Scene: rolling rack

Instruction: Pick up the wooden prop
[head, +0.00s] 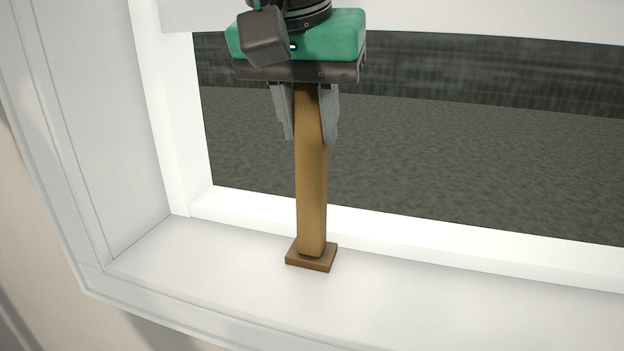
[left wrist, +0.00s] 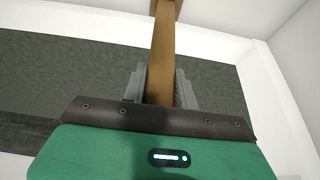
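The wooden prop (head: 312,190) is a brown upright post with a small square foot. It stands on the white window sill, and its foot appears to rest there. My left gripper (head: 308,125) comes down from above with one grey finger on each side of the prop's upper end. The fingers look closed against the wood. In the left wrist view the prop (left wrist: 163,50) runs between the two fingers (left wrist: 161,88), close against both. The prop's top end is hidden by the gripper. My right gripper is not in view.
The white sill (head: 210,270) is bare on both sides of the prop. The white window frame's side post (head: 170,100) stands to the left, and a low ledge (head: 440,237) runs behind the prop. The raised sash (head: 480,18) crosses behind my gripper at the top.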

